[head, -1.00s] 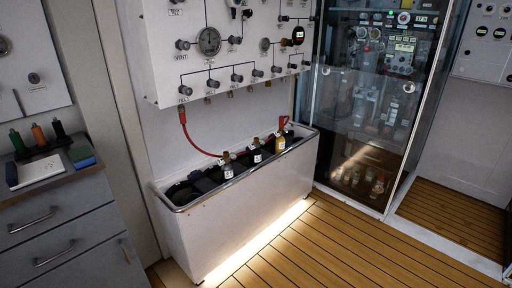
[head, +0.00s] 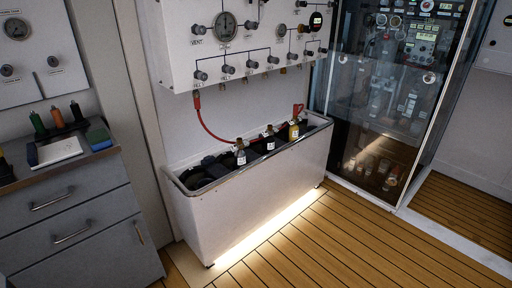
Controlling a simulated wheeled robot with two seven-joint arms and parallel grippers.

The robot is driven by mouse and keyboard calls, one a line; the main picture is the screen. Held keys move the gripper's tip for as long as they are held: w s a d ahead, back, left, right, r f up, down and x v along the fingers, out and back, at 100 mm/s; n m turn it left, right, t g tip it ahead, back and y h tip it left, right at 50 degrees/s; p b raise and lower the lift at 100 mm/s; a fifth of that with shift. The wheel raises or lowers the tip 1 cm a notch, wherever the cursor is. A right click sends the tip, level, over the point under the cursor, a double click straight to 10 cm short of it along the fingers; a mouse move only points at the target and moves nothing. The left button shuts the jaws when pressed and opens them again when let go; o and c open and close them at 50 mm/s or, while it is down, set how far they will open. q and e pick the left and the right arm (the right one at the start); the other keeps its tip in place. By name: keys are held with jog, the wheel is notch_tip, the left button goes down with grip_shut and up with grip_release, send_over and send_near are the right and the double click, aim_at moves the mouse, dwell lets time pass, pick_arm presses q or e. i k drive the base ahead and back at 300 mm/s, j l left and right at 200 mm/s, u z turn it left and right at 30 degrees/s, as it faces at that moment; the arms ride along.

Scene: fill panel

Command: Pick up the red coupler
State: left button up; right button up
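A red hose hangs from the underside of the white gauge panel (head: 280,75). One red end (head: 196,102) is at the panel's lower left. The hose loops down behind several bottles, and a red piece that looks like the coupler (head: 298,109) stands at the right rear of the white trough (head: 182,182). Its lower part is hidden behind a yellow bottle (head: 293,131). Two dark bottles stand to its left, one in the middle (head: 269,140) and one further left (head: 240,153). Neither of my grippers is in view.
A grey drawer cabinet (head: 75,215) stands at the left with a white pad and small coloured bottles on top. A glass-fronted cabinet (head: 375,110) stands at the right. The wooden floor (head: 340,240) in front of the trough is clear.

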aim_at(295, 113)
jog(key=i+l+z, duration=0.1)
jog(key=z, duration=0.25)
jog(key=i+l+z, duration=0.1)
jog(key=z, duration=0.3)
jog(key=i+z, duration=0.2)
jog(key=z, duration=0.15)
jog(key=i, duration=2.85)
jog(key=i+u, duration=0.2)
jog(key=u, duration=0.2)
jog(key=i+l+u, duration=0.1)
jog(key=u, duration=0.35)
jog(key=i+l+u, duration=0.15)
jog(key=i+u, duration=0.25)
jog(key=l+u, duration=0.2)
jog(key=u, duration=0.2)
jog(key=i+l+u, duration=0.2)
jog(key=u, duration=0.25)
